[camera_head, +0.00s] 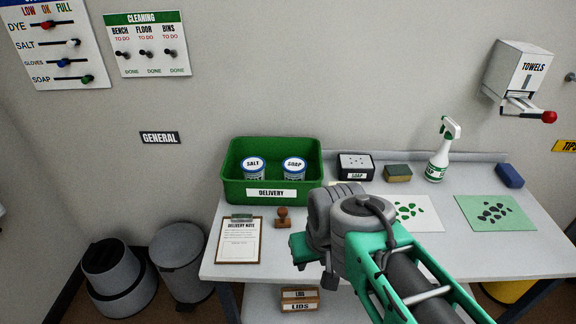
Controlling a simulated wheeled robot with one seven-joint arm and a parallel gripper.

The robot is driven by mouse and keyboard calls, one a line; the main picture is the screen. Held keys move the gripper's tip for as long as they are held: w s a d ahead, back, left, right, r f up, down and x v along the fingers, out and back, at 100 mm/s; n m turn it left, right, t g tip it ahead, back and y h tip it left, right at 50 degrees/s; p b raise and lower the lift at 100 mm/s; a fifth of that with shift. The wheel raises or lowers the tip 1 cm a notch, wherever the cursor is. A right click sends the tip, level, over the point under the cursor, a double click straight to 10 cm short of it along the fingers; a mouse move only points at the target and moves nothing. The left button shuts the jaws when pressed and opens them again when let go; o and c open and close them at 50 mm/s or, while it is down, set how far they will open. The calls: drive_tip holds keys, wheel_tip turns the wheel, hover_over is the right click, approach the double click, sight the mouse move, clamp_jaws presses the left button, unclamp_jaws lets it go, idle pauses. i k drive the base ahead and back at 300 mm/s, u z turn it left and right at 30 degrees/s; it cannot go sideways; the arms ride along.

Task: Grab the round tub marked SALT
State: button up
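The round tub marked SALT (253,168) stands upright in the left part of the green crate labelled DELIVERY (230,190) on the bench. It is white with a blue rim. A similar tub marked SOAP (294,168) stands to its right in the same crate. My arm reaches in from the lower right. My gripper (301,247) is over the bench, in front of the crate and apart from the SALT tub. Its fingers are mostly hidden by my wrist, so I cannot see whether they are open.
A clipboard (239,241) and a wooden stamp (283,217) lie in front of the crate. To its right are a soap box (356,167), a sponge (398,173) and a spray bottle (441,152). Bins (181,262) stand on the floor at left.

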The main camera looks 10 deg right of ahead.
sight(253, 167)
drive_tip(key=u, duration=1.7)
drive_tip(key=k, duration=0.4)
drive_tip(key=z, duration=0.45)
drive_tip(key=i, duration=0.75)
